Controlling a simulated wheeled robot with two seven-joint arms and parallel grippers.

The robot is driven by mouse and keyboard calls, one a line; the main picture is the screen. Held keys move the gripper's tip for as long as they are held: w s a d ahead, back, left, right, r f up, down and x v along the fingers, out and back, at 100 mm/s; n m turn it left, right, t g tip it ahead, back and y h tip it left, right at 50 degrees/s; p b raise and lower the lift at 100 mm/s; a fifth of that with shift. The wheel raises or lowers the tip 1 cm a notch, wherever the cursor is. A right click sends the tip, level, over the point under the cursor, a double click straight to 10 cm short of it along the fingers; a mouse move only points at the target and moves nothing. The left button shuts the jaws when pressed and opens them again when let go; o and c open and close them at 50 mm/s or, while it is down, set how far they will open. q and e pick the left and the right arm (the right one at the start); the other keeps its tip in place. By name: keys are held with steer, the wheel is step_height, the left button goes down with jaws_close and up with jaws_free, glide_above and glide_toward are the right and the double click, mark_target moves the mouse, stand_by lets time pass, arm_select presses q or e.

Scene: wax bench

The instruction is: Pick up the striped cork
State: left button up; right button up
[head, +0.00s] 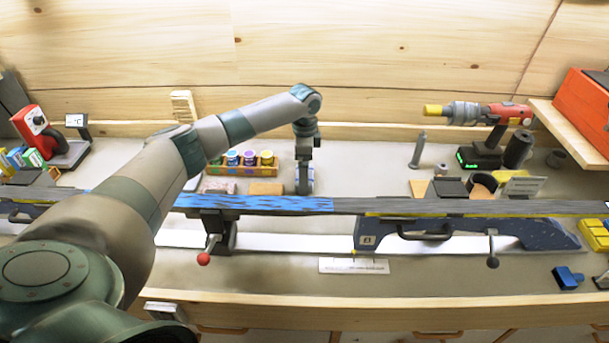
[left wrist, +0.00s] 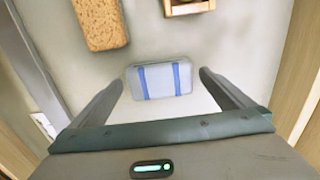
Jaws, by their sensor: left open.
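The striped cork (left wrist: 160,81), a pale grey block with two blue stripes, lies on the bench top in the left wrist view. My left gripper (left wrist: 160,83) is open, with one finger on each side of the block and a visible gap on both sides. In the head view my left gripper (head: 304,182) points down behind the ski, right of a plain brown cork. There it largely hides the striped cork. My right gripper is not in view.
The plain brown cork (left wrist: 101,22) lies nearby, beside a wooden box of coloured jars (head: 240,162). The blue-patterned ski (head: 270,203) runs across the front.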

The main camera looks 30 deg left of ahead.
arm_select(q)
steer(key=shift+f, duration=0.1)
steer(key=shift+c, duration=0.6)
steer(key=c, duration=1.1)
steer(key=shift+r, duration=0.2)
steer(key=shift+r+b, duration=0.2)
steer(key=shift+b, duration=0.15)
step_height(320, 180, up, 3)
steer(key=shift+w+r+b, duration=0.1)
steer(key=shift+r+b, duration=0.05)
steer(key=shift+b, duration=0.75)
steer(key=d+r+b, duration=0.1)
steer(key=d+r, duration=0.2)
steer(key=d, duration=0.2)
steer(key=w+d+r+b, duration=0.1)
steer(key=d+r+b, duration=0.1)
steer(key=d+r, duration=0.2)
steer(key=d, duration=0.2)
steer(key=shift+w+d+b, duration=0.2)
steer(key=shift+d+b, duration=0.1)
